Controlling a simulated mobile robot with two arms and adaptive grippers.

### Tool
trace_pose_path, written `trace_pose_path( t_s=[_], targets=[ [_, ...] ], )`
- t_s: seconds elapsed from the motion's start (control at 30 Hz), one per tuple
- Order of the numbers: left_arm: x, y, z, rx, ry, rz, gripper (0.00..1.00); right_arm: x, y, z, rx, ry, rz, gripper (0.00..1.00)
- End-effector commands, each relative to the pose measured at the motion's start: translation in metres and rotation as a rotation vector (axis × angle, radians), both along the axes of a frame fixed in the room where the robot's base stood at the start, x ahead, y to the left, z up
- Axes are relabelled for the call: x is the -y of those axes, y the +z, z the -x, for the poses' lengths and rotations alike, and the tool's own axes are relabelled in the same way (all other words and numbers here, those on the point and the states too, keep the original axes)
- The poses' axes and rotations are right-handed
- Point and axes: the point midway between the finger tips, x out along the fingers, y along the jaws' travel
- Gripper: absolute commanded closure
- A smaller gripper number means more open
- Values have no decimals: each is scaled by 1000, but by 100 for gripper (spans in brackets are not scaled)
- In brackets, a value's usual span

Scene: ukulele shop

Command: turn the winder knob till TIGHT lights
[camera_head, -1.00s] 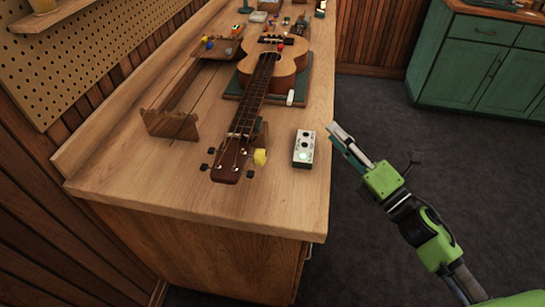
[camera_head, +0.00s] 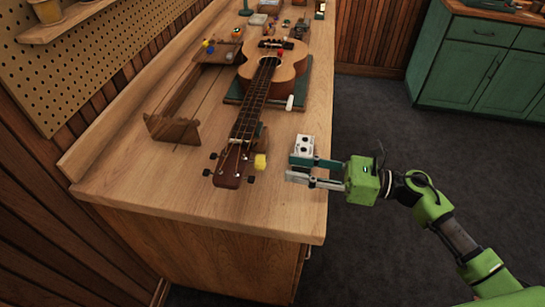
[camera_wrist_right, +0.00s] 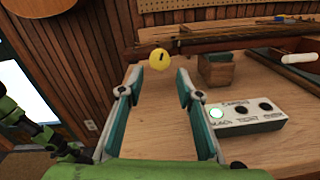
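The yellow winder knob (camera_head: 260,161) sits at the right side of the ukulele's headstock (camera_head: 229,168). It also shows in the right wrist view (camera_wrist_right: 160,59), round, with a dark mark on its face. My right gripper (camera_head: 296,169) is open and empty over the bench's right edge, its fingers pointing left at the knob with a gap between. In the right wrist view the knob appears beyond the fingertips (camera_wrist_right: 158,84), between them. The white indicator box (camera_head: 303,147) is partly hidden by a finger. My left gripper is not in view.
The ukulele (camera_head: 272,70) lies along the wooden bench (camera_head: 150,190), its body on a green mat (camera_head: 233,95). A wooden rack (camera_head: 171,129) stands to its left. The indicator box is close beside my right fingers. The bench front is clear.

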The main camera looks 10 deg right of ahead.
Motion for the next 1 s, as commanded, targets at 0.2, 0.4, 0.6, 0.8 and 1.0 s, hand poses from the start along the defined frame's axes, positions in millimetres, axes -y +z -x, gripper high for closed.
trace_pose_path(
  t_s=[0.2, 0.4, 0.6, 0.8, 1.0],
  targets=[
    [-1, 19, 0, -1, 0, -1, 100, -39, 5, -15, 1, 1, -3, 68],
    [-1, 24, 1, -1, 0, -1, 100, -56, 2, -21, 0, 0, -2, 68],
    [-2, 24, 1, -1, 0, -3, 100, -60, 0, -22, -2, 0, -1, 68],
    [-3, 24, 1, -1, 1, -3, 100, -60, 0, -22, -2, 0, -2, 83],
    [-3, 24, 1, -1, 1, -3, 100, -59, 0, -22, -2, 0, -2, 96]
  ],
)
